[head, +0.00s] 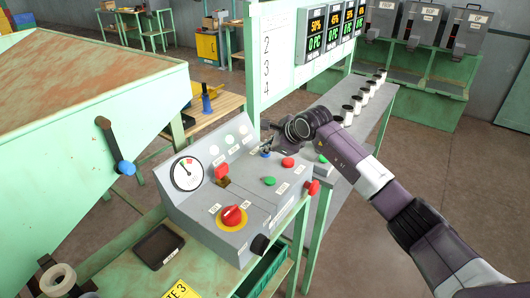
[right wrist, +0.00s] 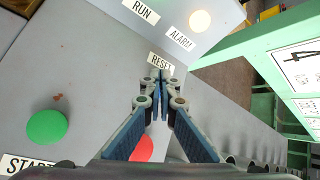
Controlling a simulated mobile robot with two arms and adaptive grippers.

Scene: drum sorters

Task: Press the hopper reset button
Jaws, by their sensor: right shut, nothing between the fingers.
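A grey control panel (head: 215,190) stands on a green bench. My right gripper (head: 268,150) is shut and empty over its upper right part, beside the back edge. In the right wrist view the closed fingertips (right wrist: 160,74) point at the RESET label (right wrist: 161,64). The reset button itself is hidden behind my fingers, and I cannot tell whether they touch it. A green button (right wrist: 46,126) with a START label sits to the left. A red button (right wrist: 143,148) shows partly behind my left finger. My left gripper is not in view.
The panel also bears a round gauge (head: 187,173) and a red mushroom button (head: 232,217) on yellow. A black tray (head: 158,246) lies on the bench in front. A large green hopper (head: 90,75) stands at the left. Several jars line the grey shelf (head: 376,104) behind.

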